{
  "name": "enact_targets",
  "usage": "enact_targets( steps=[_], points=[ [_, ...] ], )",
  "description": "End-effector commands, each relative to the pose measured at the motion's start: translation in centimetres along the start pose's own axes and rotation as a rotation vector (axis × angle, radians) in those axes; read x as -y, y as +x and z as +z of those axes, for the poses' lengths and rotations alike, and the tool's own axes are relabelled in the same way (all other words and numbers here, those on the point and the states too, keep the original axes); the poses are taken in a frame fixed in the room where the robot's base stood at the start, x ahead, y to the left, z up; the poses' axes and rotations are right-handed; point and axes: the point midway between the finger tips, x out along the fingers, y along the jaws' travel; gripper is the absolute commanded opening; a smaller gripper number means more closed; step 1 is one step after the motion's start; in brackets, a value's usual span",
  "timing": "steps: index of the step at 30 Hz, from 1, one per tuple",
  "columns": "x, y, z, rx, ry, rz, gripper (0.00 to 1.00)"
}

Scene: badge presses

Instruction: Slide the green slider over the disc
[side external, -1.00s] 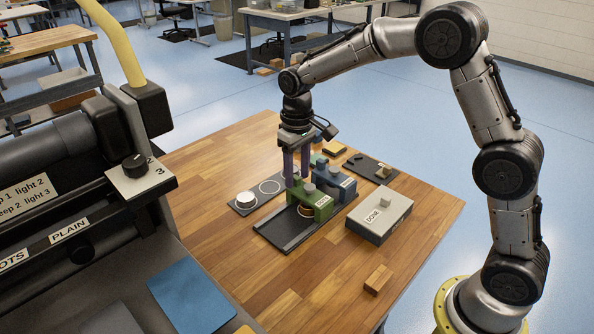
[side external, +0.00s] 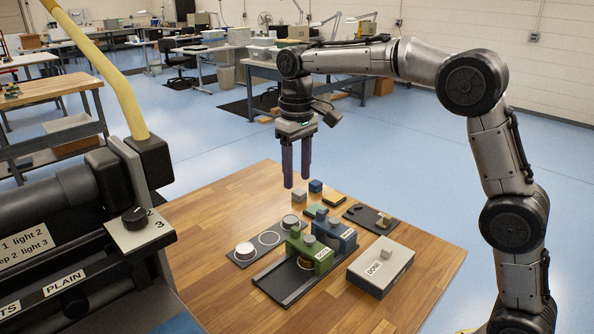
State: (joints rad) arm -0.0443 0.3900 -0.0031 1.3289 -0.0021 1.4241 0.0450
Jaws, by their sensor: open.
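The green slider (side external: 322,259) carries a white label that seems to read DOTS. It stands at the far end of a dark grey track (side external: 283,284). A copper-coloured disc with a pale rim (side external: 305,264) shows at its lower left side, partly hidden by the green slider; I cannot tell how far it is covered. My gripper (side external: 297,180) points down with two purple fingers apart and nothing between them. It hangs in the air above and behind the green slider, clear of it.
A blue slider (side external: 341,238) stands right behind the green one. A dark plate (side external: 257,250) at left holds a white disc (side external: 244,250). A grey DONE box (side external: 381,266) is at right. Small coloured blocks lie behind. The front wood tabletop (side external: 335,310) is clear.

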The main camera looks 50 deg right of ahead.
Motion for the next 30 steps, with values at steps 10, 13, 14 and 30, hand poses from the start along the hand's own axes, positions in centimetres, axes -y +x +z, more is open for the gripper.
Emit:
enact_targets(
  steps=[10, 13, 14, 30],
  points=[
    [0.0, -0.2, 0.0, 0.000, 0.000, 0.000, 0.50],
    [0.0, -0.6, -0.1, -0.002, 0.000, 0.000, 0.50],
    [0.0, -0.7, -0.1, -0.002, 0.000, 0.000, 0.50],
    [0.0, -4.7, -0.1, -0.002, 0.000, 0.000, 0.50]
  ],
)
